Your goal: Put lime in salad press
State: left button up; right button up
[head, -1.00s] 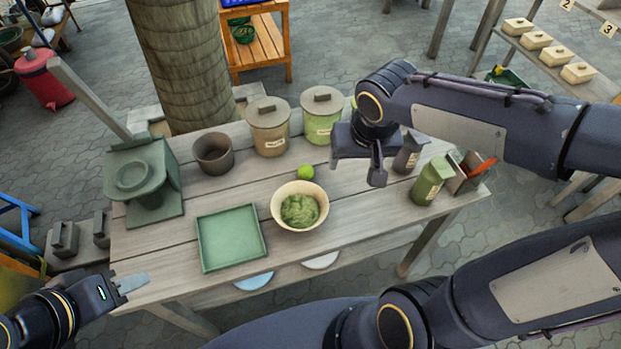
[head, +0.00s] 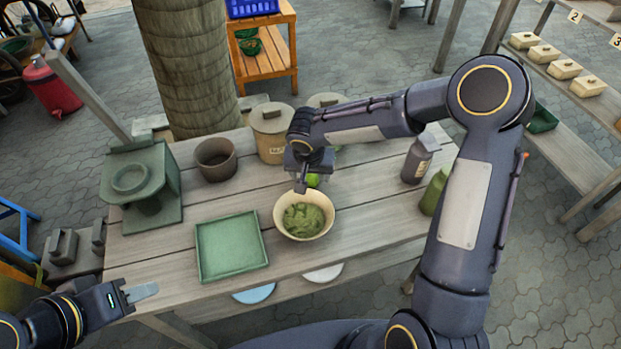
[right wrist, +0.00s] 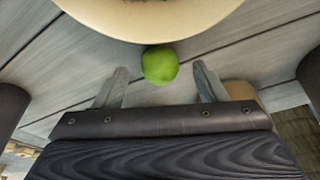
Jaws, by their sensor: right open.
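The lime (head: 313,180) is a small green ball on the table, just behind the cream bowl and partly hidden by my right gripper (head: 308,186) in the head view. In the right wrist view the lime (right wrist: 160,64) lies just beyond and between the two open fingertips (right wrist: 162,78), near the bowl's rim. My right gripper is open and empty. The salad press (head: 142,187), a grey-green stand with a round ring on top, is at the table's left end. My left gripper (head: 140,292) is at the table's front left edge, away from everything; its finger opening is unclear.
The cream bowl (head: 304,232) holds green mash. A green tray (head: 232,270) lies left of it. A brown pot (head: 215,158) and lidded canisters (head: 270,147) stand at the back. Bottles (head: 417,160) stand at the right.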

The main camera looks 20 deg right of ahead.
jog(key=shift+x, duration=0.9)
jog(key=shift+c, duration=0.5)
jog(key=c, duration=1.1)
jog(key=shift+o, duration=0.2)
